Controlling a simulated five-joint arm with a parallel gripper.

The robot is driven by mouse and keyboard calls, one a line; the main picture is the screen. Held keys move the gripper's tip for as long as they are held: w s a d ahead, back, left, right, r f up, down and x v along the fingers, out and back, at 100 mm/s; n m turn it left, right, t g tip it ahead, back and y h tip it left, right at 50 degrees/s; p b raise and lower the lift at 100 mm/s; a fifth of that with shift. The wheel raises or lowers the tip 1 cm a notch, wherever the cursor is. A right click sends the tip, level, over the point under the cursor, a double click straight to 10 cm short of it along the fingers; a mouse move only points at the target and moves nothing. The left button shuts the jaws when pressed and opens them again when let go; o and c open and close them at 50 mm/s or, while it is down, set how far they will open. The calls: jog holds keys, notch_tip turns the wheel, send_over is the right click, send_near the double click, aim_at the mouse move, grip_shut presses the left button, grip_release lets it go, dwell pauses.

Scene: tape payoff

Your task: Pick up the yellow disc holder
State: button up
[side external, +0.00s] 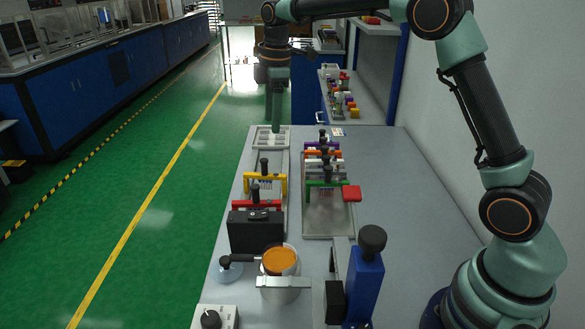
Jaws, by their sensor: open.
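The yellow disc holder (275,177) is a yellow arch-shaped bracket with a black knob on top. It stands in the left tray (284,215), behind a red holder (243,205) of like shape. My gripper (276,128) points down at the far end of the left tray, beyond the yellow holder and apart from it. It is open, with nothing visible between its fingers; the gap between them is hard to make out from here. Any disc under the yellow holder cannot be made out.
A black case (256,231), an orange-topped container (279,261) and a blue post (364,287) stand nearer. The table's right side is clear.

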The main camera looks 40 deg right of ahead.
aim_at(265, 174)
jog(key=w+f+n, duration=0.1)
jog(key=f, duration=0.1)
jog(key=w+f+n, duration=0.1)
jog(key=w+f, duration=0.1)
jog(key=f, duration=0.1)
jog(key=w+f+n+g, duration=0.1)
jog(key=f, duration=0.1)
jog(key=shift+w+d+f+n, duration=0.15)
jog(key=shift+n, duration=0.25)
notch_tip(265, 174, down, 12)
jog(key=shift+f, duration=0.15)
grip_shut()
